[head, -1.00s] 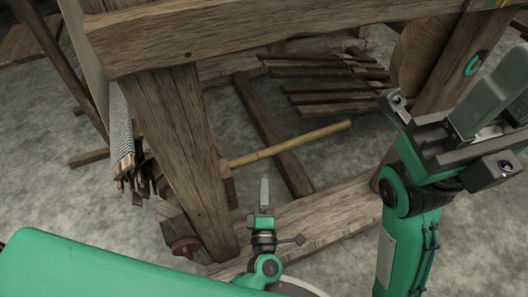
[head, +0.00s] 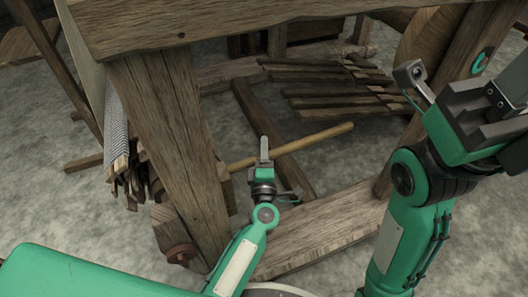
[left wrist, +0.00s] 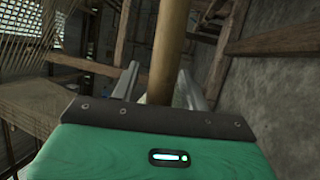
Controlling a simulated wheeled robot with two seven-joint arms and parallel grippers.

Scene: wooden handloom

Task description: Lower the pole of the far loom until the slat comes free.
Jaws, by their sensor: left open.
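The pole (head: 310,138) is a light wooden rod, slanting across the lower opening of the wooden loom (head: 168,130). My left gripper (head: 264,148) is open at the pole, its fingers overlapping it in the head view. In the left wrist view the pole (left wrist: 168,45) runs between the two spread fingers (left wrist: 158,88), with space visible on either side; I cannot tell whether they touch it. Several dark slats (head: 330,72) lie behind the pole; which one the pole holds cannot be told. My right gripper (head: 500,95) is cut off at the right edge.
A thick beam (head: 290,22) crosses above the opening, and a stout post (head: 168,130) stands left of my left arm. A lower rail (head: 325,230) runs in front. A bundle of thin wooden ends (head: 130,180) hangs at left. Grey floor shows between the timbers.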

